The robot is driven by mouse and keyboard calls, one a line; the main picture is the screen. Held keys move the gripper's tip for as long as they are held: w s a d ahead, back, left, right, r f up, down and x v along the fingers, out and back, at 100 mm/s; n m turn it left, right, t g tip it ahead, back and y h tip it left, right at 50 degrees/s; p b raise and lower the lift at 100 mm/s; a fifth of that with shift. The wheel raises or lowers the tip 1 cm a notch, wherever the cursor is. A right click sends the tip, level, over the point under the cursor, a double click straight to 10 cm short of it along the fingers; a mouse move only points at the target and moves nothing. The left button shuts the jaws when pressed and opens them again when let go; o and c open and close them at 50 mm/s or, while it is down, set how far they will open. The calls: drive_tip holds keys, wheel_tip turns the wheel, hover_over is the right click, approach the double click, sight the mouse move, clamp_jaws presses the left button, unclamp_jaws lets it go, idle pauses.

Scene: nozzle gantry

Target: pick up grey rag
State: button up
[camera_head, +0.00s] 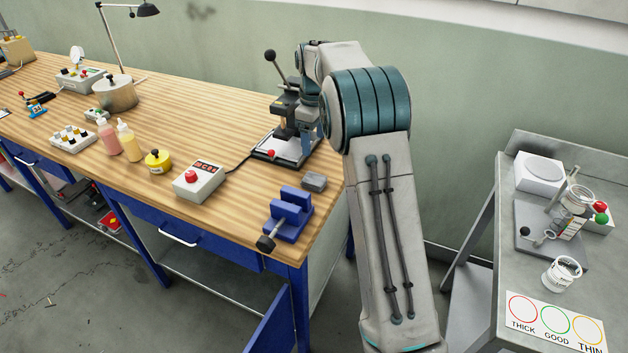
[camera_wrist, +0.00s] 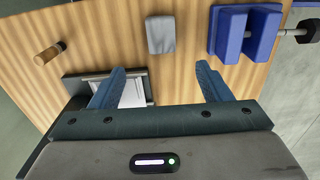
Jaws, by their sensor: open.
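A small folded grey rag (camera_head: 314,182) lies on the wooden bench near its right end, just behind the blue vise. It also shows in the wrist view (camera_wrist: 161,35), at the top, beyond and between my fingertips. My gripper (camera_wrist: 161,78) is open, its two blue fingers apart with nothing between them. The rag is apart from the fingers. In the head view my arm reaches back over the bench's right end, and the gripper (camera_head: 307,125) is partly hidden there by the arm and the press.
The blue vise (camera_head: 289,214) stands beside the rag. A press with a metal base (camera_head: 283,150) is behind it. A control box (camera_head: 200,182) with a red button is to the left. A grey side table (camera_head: 512,220) stands at the right, across a gap.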

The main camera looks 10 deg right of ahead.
hover_over(314, 178)
drive_tip(key=f, duration=0.8)
drive_tip(key=shift+w+f+p, duration=0.2)
drive_tip(key=shift+f+p, duration=0.05)
drive_tip(key=shift+p, duration=0.05)
drive_tip(key=shift+s+f+p, duration=0.2)
drive_tip(key=shift+f+p, duration=0.45)
drive_tip(key=shift+f, duration=2)
drive_tip(key=c, duration=1.1)
